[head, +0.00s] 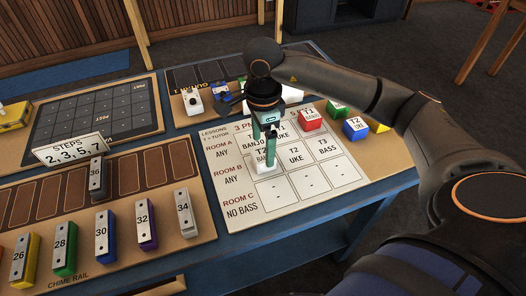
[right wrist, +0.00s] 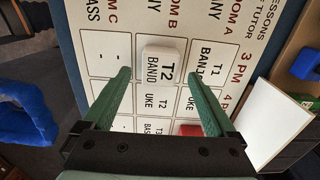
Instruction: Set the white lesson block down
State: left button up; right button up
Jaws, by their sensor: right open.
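The white lesson block (head: 262,168), marked T2 BANJO, rests flat on the lesson board (head: 247,205), in the first column of the Room B row. In the right wrist view the white block (right wrist: 162,65) lies between the two fingers, with a gap on each side. My right gripper (head: 268,147) is open and points down over the block, hiding part of it in the head view. It also shows in the right wrist view (right wrist: 160,74), empty. My left gripper is in neither view.
A red block (head: 311,119) stands on the board's far right part. Green (head: 337,108), blue (head: 355,128) and yellow (head: 378,125) blocks stand beyond its right edge. The chime rail (head: 205,228) with several bars lies left. The Room C cells are clear.

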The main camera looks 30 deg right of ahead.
aim_at(263, 154)
notch_tip(263, 154, up, 8)
dwell(0.5)
